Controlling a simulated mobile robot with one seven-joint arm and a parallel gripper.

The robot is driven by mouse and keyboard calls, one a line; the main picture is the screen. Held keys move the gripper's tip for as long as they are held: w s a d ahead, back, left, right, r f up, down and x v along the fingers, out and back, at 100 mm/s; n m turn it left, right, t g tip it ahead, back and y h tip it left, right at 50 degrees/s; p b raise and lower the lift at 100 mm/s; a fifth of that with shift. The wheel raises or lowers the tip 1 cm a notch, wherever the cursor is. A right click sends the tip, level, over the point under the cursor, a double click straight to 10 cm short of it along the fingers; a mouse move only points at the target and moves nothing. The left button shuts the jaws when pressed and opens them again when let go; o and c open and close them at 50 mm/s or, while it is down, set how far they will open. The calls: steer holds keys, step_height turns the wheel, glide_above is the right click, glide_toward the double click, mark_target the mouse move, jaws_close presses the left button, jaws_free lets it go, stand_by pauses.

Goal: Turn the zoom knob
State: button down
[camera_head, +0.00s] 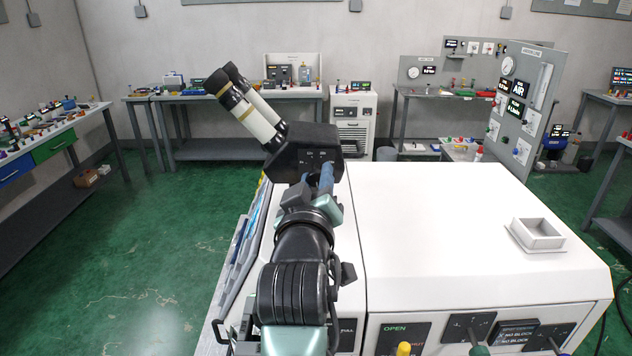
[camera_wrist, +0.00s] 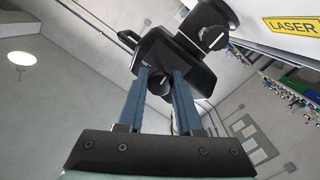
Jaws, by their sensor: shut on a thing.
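A black microscope head (camera_head: 305,150) with two cream-and-black eyepiece tubes (camera_head: 250,108) sits at the back left of a white machine. In the wrist view its black body (camera_wrist: 185,62) is seen from below. A round dark knob (camera_wrist: 159,84) with a small white mark, which looks like the zoom knob, sits between my blue fingers. My gripper (camera_wrist: 161,74) is shut on this knob. In the head view my gripper (camera_head: 325,178) reaches the near side of the microscope, and my arm hides the knob. A larger dark knob-like part (camera_wrist: 211,36) with a white line is at the upper right.
The white machine's top (camera_head: 440,220) is mostly bare, with a square white collar (camera_head: 537,234) at right. Its front has an OPEN panel (camera_head: 403,337). A yellow LASER label (camera_wrist: 292,25) shows on a white housing. Benches with equipment line the walls; the green floor (camera_head: 150,240) at left is clear.

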steer(key=m+b, duration=0.1)
steer(key=m, duration=0.4)
steer(key=shift+m+g, duration=0.3)
steer(key=shift+m, duration=0.1)
steer(key=shift+d, duration=0.1)
stand_by(0.3)
steer(key=c, duration=0.6)
jaws_free()
steer(key=shift+b, duration=0.3)
steer(key=s+a+b, duration=0.1)
steer(key=s+b, duration=0.3)
steer(key=s, duration=0.9)
steer(key=shift+r+b, duration=0.35)
steer(key=shift+r, duration=0.1)
